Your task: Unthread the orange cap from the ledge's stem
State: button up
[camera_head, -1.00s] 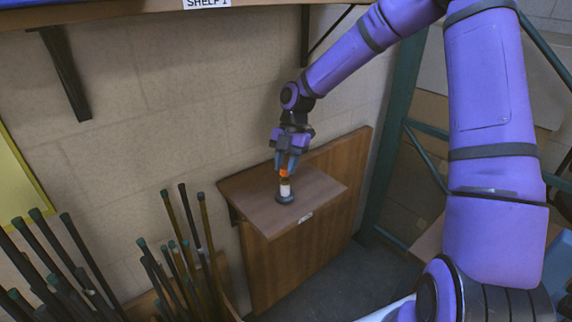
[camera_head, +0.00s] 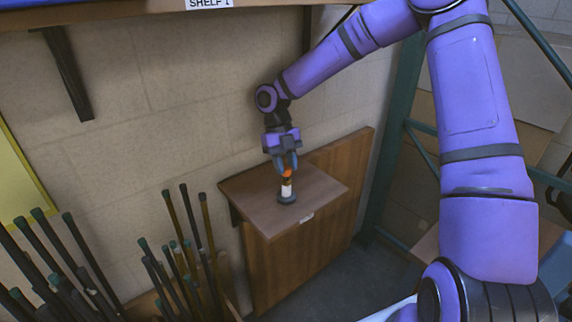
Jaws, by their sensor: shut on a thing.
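The orange cap (camera_head: 287,173) sits at the top of a short upright stem (camera_head: 287,190) with a white section and a dark round base (camera_head: 287,199). The stem stands on the brown wooden ledge (camera_head: 252,202). My gripper (camera_head: 286,167) points down above the ledge, with its blue-grey fingers shut on the orange cap. The fingers hide part of the cap. I cannot tell whether the cap is still threaded on the stem.
Several dark rods with green ends (camera_head: 165,262) stand at the lower left. A shelf labelled SHELF 1 (camera_head: 208,3) hangs above on the wall. A teal metal post (camera_head: 388,185) rises right of the ledge. The ledge top around the stem is clear.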

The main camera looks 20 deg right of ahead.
aim_at(290, 168)
jog(key=n+h, duration=0.1)
jog(key=n, duration=0.2)
jog(key=shift+a, duration=0.1)
jog(key=n+h, duration=0.1)
jog(key=n, duration=0.2)
jog(key=shift+s+a+t, duration=0.1)
jog(key=shift+t, duration=0.3)
jog(key=n+h, duration=0.1)
jog(key=n, duration=0.2)
jog(key=shift+n+t, duration=0.4)
jog(key=shift+s+n, duration=0.1)
jog(key=shift+n, duration=0.3)
jog(key=shift+o, duration=0.9)
jog(key=shift+h, duration=0.3)
jog(key=shift+c, duration=0.9)
jog(key=shift+r, duration=1.05)
jog(key=shift+r, duration=0.7)
